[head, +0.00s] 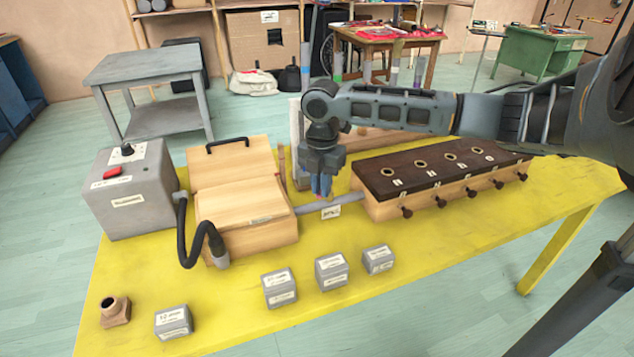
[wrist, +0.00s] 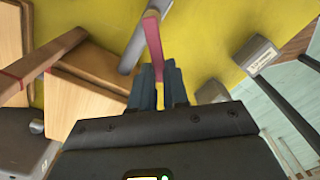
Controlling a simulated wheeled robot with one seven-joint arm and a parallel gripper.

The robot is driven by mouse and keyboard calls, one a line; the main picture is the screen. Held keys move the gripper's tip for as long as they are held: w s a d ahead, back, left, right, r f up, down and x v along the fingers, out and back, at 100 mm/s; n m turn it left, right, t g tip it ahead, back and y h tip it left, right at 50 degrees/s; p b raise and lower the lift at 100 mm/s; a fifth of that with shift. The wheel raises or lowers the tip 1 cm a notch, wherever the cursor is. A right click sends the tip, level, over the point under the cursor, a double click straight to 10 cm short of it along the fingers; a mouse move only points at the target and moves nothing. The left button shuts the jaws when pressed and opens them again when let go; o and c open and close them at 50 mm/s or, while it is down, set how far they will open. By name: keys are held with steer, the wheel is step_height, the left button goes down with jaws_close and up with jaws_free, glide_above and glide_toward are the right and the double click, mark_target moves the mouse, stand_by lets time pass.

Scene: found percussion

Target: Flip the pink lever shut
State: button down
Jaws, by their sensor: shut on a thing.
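The pink lever (wrist: 153,38) shows in the wrist view as a narrow pink bar standing off a grey pipe (wrist: 133,48). Its near end lies between the fingers of my gripper (wrist: 159,86), which is shut on it. In the head view my gripper (head: 322,189) points down at the grey pipe (head: 351,199), between the pale wooden box and the dark-topped wooden box. There the fingers hide most of the lever. A small white label (head: 330,211) sits in front of the pipe below the fingers.
The pale wooden box (head: 282,229) with a raised lid is left of my gripper; the dark-topped box (head: 385,211) with several knobs is right. A grey control box (head: 130,217) and black hose (head: 184,240) stand left. Small grey blocks (head: 332,284) line the yellow table's front (head: 235,335).

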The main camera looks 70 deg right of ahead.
steer(key=shift+s+d+n+b, duration=0.2)
steer(key=shift+s+n+b, duration=0.3)
steer(key=shift+n, duration=1.05)
steer(key=shift+s+d+n+b, duration=0.25)
steer(key=shift+s+n, duration=0.5)
steer(key=shift+n, duration=0.85)
steer(key=shift+s+d+n+b, duration=0.1)
steer(key=shift+s+n+b, duration=0.45)
steer(key=shift+n, duration=1)
steer(key=c, duration=1.1)
jaws_free()
steer(key=shift+s, duration=0.1)
steer(key=shift+r, duration=3.95)
